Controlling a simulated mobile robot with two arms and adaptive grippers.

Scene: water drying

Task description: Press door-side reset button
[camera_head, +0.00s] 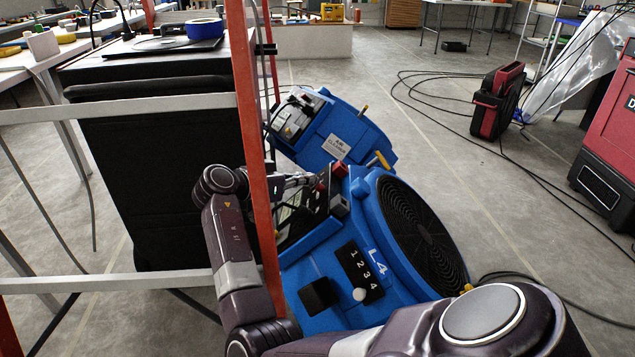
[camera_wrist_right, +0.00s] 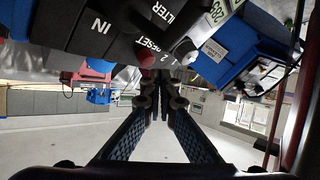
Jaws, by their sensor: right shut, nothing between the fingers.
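A blue blower marked L4 (camera_head: 310,270) stands beside the red upright post, with a round black grille on its right side. A panel on it carries a red button (camera_head: 341,168) near its top edge. My right gripper (camera_head: 312,180) is by this panel, partly hidden behind the red post. In the right wrist view, the shut, empty fingertips (camera_wrist_right: 158,80) are just below a dark red button (camera_wrist_right: 146,61) near the RESET label. I cannot tell whether they touch. My left gripper is not in view.
A second blue blower (camera_head: 335,135) stands just behind. The red post (camera_head: 254,130) and white rails (camera_head: 120,108) frame a black cabinet (camera_head: 150,160) on the left. Cables (camera_head: 430,120) and a red-black case (camera_head: 497,100) lie right. Open floor lies between.

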